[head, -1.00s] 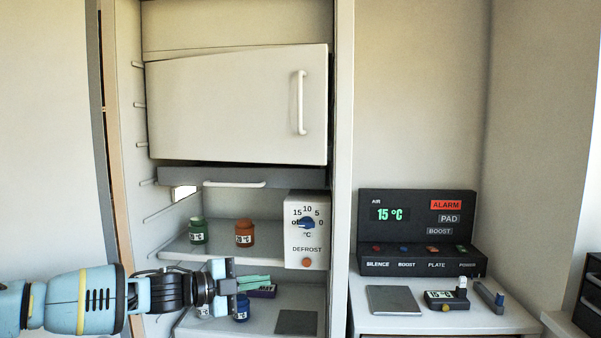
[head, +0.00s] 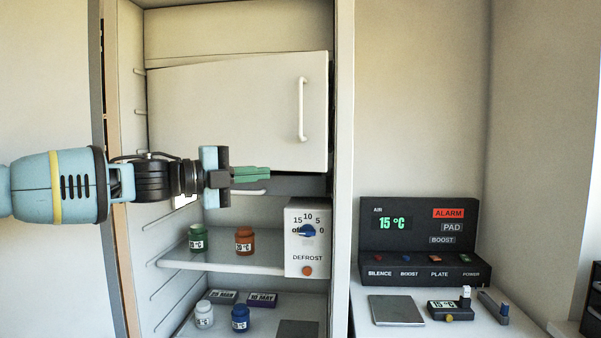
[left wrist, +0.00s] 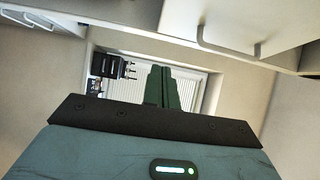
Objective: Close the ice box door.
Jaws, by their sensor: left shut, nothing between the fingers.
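The ice box door (head: 235,110) is a cream panel with a white vertical handle (head: 302,110) near its right edge. It stands slightly ajar and tilted at the top of the fridge. My left gripper (head: 268,174), with green fingers, is shut and empty. In the head view it appears in front of the door's lower edge; I cannot tell whether it touches. In the left wrist view its fingers (left wrist: 163,88) are together, and a light panel with a curved handle (left wrist: 228,45) shows at the top right. My right gripper is not in view.
An alarm console (head: 420,240) stands on the right counter.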

